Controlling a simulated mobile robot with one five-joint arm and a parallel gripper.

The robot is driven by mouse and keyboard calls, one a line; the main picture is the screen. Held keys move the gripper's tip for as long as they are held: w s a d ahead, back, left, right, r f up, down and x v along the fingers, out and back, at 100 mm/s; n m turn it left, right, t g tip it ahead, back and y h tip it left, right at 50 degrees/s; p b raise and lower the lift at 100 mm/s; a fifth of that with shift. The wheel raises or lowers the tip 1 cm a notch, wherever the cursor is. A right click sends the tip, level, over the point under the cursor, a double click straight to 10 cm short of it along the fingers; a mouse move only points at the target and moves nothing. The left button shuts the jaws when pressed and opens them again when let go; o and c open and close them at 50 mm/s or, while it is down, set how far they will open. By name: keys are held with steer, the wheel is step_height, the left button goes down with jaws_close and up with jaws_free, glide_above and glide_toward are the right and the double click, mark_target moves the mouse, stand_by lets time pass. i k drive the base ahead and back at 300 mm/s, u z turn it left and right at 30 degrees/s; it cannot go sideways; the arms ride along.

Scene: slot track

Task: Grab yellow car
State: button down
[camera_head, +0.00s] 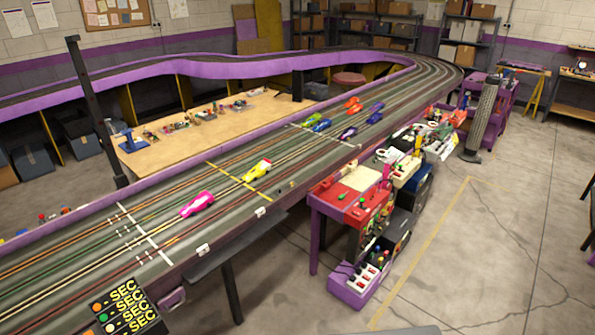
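The yellow car (257,170) sits on the grey slot track (225,228), close to a yellow line across the lanes. It has some white and red on its body, too small to make out well. A pink car (197,204) is on the track to its lower left, clearly apart from it. Nothing covers the yellow car. My gripper does not show in this view.
Farther along the track are several cars, including green (312,119), orange (353,103) and purple (348,132) ones. A red workbench (350,207) and a power strip (362,276) stand beside the track. The concrete floor (490,270) at right is mostly clear.

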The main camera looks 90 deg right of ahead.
mark_target(260, 169)
steer(key=z, duration=4.25)
steer(key=i, duration=1.85)
steer(key=u, duration=3.7)
